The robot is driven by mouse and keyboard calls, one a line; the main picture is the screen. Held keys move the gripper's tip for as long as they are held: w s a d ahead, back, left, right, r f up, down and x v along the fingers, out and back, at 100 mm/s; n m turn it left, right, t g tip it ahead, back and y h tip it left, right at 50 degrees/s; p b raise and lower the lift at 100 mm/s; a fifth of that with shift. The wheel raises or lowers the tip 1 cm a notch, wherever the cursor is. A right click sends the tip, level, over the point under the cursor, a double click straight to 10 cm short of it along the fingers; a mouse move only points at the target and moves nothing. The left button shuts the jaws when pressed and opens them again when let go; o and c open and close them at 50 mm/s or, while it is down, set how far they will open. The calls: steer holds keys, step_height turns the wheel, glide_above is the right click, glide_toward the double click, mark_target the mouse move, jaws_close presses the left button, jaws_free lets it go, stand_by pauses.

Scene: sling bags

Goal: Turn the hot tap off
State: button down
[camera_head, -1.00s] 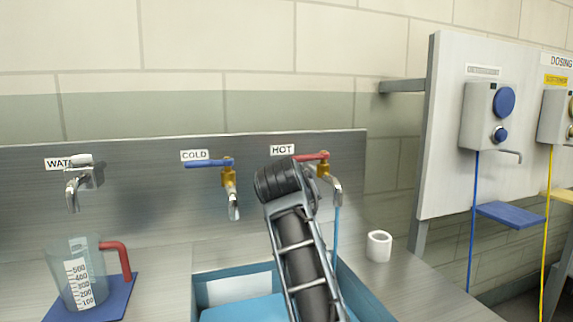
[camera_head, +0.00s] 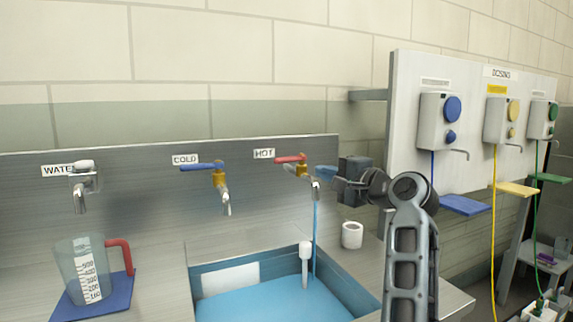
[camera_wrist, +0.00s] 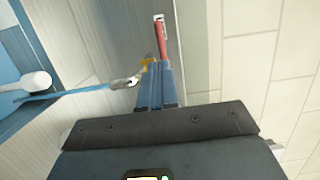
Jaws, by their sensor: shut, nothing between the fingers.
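The hot tap (camera_head: 303,172) has a red lever handle (camera_head: 291,158) and a brass body, under the HOT label at the right of the steel splashback. A thin blue stream (camera_head: 314,235) runs from its spout into the sink. My gripper (camera_head: 328,172) is just right of the tap in the head view, its blue fingers pointing left at it. In the wrist view the shut fingers (camera_wrist: 160,82) reach toward the red handle (camera_wrist: 160,40), with its brass body (camera_wrist: 148,63) beside the tips. I cannot tell whether the fingertips touch the handle.
The cold tap (camera_head: 219,178) with a blue lever is to the left, and the water tap (camera_head: 84,180) is further left. A blue sink (camera_head: 190,290) lies below. A white cup (camera_head: 352,235) stands on the counter under my arm. The dosing board (camera_head: 400,120) is at the right.

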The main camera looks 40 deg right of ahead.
mark_target(282, 161)
steer(key=w, duration=1.2)
steer(key=shift+w+d+p, duration=0.3)
steer(key=shift+d+p, duration=0.1)
steer(key=shift+w+a+r+m+h+p, duration=0.15)
steer(key=shift+w+a+m+h+p, duration=0.25)
steer(key=shift+h+p, duration=0.5)
steer(key=shift+w+m+p, duration=0.25)
steer(key=shift+m+p, duration=0.05)
steer(key=shift+p, duration=0.05)
steer(key=shift+w, duration=0.3)
